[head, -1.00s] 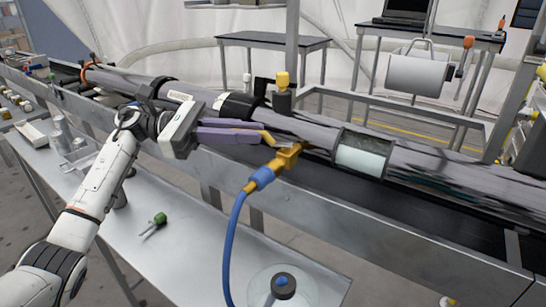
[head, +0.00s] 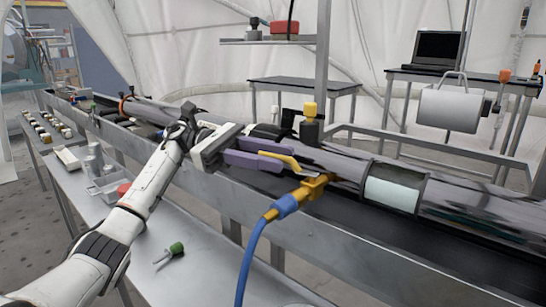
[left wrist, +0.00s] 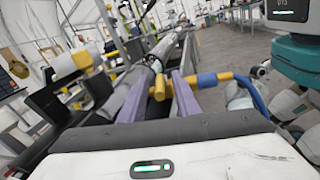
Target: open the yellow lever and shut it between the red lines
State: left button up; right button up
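The yellow lever (head: 278,156) is on a yellow valve (head: 315,186) at the side of the long grey tube, with a blue hose fitting (head: 285,206) below it. My left gripper (head: 287,161) has its two purple fingers apart, one on either side of the lever. I cannot tell whether a finger touches the lever. I cannot make out the red lines. My right gripper is out of view.
The long tube (head: 460,200) lies in a metal trough close to my left gripper. The blue hose (head: 245,262) hangs down from the valve. A yellow-capped post (head: 310,120) stands behind. A green-handled tool (head: 172,252) lies on the metal bench (head: 205,265) in front.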

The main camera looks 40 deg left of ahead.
pick_arm(q)
jog(key=v, duration=1)
jog(key=shift+a, duration=0.15)
jog(key=shift+c, duration=0.5)
